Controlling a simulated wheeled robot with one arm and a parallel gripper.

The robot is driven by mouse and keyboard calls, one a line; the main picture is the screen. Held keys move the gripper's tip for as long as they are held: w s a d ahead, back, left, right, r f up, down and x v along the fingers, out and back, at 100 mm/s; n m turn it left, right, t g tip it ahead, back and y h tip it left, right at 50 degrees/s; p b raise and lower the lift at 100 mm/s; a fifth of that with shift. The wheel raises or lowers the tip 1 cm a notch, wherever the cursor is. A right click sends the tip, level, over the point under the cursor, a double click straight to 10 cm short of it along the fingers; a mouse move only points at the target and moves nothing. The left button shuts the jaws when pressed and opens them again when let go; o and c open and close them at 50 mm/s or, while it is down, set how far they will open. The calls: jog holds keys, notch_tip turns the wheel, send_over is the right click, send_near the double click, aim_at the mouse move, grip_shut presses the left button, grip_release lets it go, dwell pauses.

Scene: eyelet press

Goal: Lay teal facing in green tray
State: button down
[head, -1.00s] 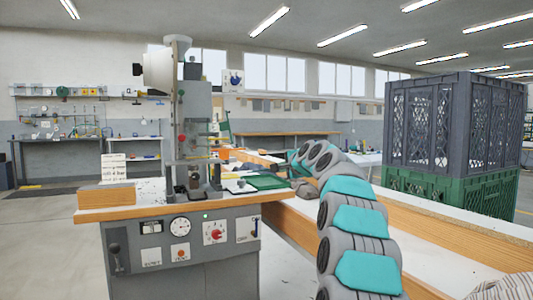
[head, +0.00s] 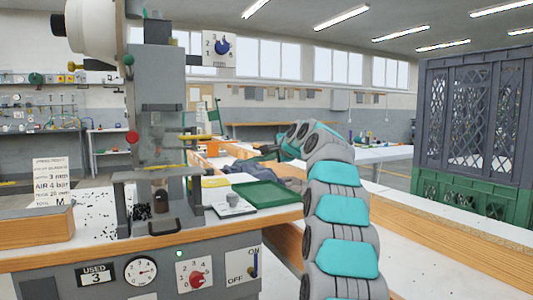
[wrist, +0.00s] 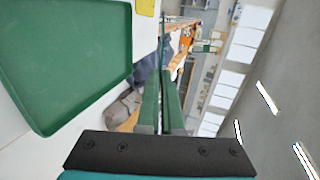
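The green tray (head: 262,194) lies flat on the right part of the press table, and its inside looks empty. It also shows large at the left of the wrist view (wrist: 72,62). My gripper (head: 260,152) is beyond and above the tray in the head view. In the wrist view its two green fingers (wrist: 160,100) lie close together, with a narrow gap between them; I see no piece clearly held there. I cannot make out a teal facing. A heap of blue-grey cloth (head: 258,168) lies behind the tray, partly hidden by my arm.
A wooden block (head: 35,227) and a sign (head: 52,183) are at the left. Stacked crates (head: 470,130) stand at the right, beside a long wood-edged bench (head: 440,240).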

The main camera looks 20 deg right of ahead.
jog(key=b, duration=0.7)
send_over(270, 198)
notch_tip(270, 198, down, 9)
jog(key=shift+w+r, duration=0.1)
jog(key=shift+w, duration=0.05)
jog(key=c, duration=1)
grip_release()
